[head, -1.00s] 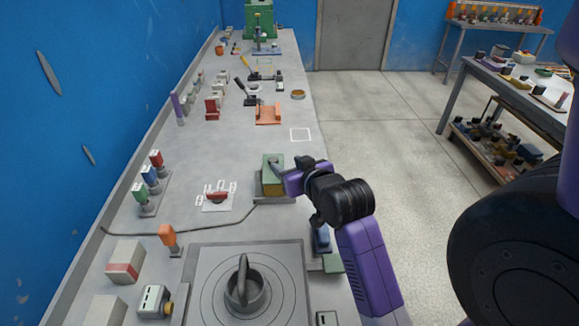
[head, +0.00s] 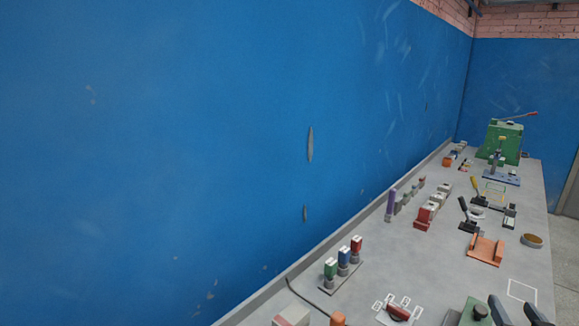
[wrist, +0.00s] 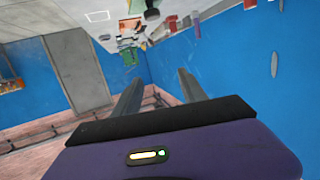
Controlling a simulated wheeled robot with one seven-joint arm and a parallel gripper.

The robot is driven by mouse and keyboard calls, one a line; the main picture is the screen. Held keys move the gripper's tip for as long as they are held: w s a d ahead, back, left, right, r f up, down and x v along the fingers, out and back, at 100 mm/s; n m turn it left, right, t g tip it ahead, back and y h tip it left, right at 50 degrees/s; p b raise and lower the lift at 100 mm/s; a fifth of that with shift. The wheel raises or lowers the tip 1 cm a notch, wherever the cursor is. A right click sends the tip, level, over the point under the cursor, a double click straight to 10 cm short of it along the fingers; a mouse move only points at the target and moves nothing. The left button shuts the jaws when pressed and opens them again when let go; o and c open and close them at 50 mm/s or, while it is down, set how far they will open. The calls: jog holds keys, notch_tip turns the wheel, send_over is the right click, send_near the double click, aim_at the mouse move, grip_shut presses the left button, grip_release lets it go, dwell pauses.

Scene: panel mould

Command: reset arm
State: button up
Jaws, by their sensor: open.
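My gripper (head: 514,310) shows only as two dark fingers at the bottom right edge of the head view. In the wrist view its fingers (wrist: 158,95) stand apart with nothing between them, so it is open and empty. The rest of my arm is outside the head view. A green block (head: 476,313) shows just left of the fingers, cut off by the lower edge; I cannot tell how far apart they are in depth.
The grey bench (head: 395,260) runs along the blue wall (head: 200,150). It carries red, blue and green pieces (head: 344,258), an orange cradle (head: 485,250) and a green press (head: 500,143). A grey door (wrist: 78,70) shows in the wrist view.

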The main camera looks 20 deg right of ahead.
jog(key=s+a+f+n+t+y, duration=0.2)
jog(key=a+t, duration=0.1)
jog(key=a, duration=0.9)
jog(key=s+a+f+n+t+y, duration=0.1)
jog(key=s+a+n+t+y, duration=0.15)
jog(key=a, duration=0.85)
jog(key=s+a+f+n+y, duration=0.1)
jog(key=s+a+y, duration=0.1)
jog(key=s+a, duration=0.1)
jog(key=s+a+f+n+g+y, duration=0.1)
jog(key=s+a+f+n+y, duration=0.1)
jog(key=s+a, duration=0.2)
jog(key=s+a+f+n+y, duration=0.1)
jog(key=s+a+f+y, duration=0.1)
jog(key=s+a+y, duration=0.1)
jog(key=shift+s+a+f+n+g, duration=0.1)
jog(key=shift+s+a+n+g, duration=0.15)
jog(key=shift+a, duration=0.45)
jog(key=shift+s+a+f+n+g, duration=0.1)
jog(key=shift+s+a, duration=0.1)
jog(key=shift+a, duration=0.5)
